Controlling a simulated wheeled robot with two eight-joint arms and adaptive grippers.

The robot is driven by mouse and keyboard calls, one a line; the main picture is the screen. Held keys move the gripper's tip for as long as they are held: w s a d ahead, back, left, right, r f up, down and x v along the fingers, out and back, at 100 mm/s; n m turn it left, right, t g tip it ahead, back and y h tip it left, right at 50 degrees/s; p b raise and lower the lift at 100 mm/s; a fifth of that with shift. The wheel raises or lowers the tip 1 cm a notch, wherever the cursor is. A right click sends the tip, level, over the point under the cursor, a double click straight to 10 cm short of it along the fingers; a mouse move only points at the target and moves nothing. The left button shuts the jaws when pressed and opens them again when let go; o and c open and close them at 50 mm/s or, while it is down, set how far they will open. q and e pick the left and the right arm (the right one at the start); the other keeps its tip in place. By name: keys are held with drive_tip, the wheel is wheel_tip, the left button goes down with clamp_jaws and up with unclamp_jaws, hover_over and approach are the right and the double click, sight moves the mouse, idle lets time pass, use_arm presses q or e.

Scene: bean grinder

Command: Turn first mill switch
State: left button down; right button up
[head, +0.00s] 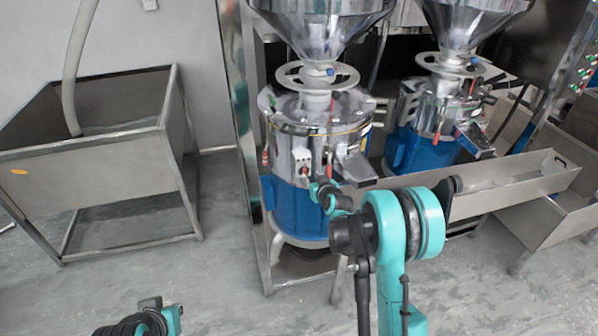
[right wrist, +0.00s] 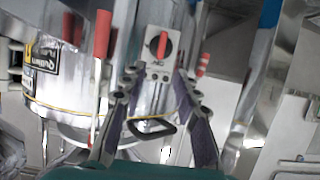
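The first mill (head: 300,200) is a steel and blue grinder under a funnel hopper. Its switch (head: 302,168) is a small pale box on the mill's front with a red knob. In the right wrist view the switch (right wrist: 159,45) shows its red knob standing upright, framed between and beyond my fingertips. My right gripper (right wrist: 152,82) is open, one finger on each side below the knob, with nothing seen between the tips. In the head view my right arm hides most of this gripper. My left arm shows at the bottom left, but its gripper is out of view.
A second mill (head: 428,130) stands behind to the right. A long steel trough (head: 520,190) runs to the right of my right arm. A steel bin on legs (head: 95,160) stands at the left. Red-handled levers (right wrist: 102,35) flank the switch closely.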

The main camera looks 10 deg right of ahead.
sight(306, 172)
drive_tip(key=b+x, duration=0.2)
drive_tip(key=x, duration=0.4)
drive_tip(key=shift+w+f, duration=0.15)
drive_tip(key=shift+f, duration=0.05)
drive_tip(key=shift+w, duration=0.35)
clamp_jaws()
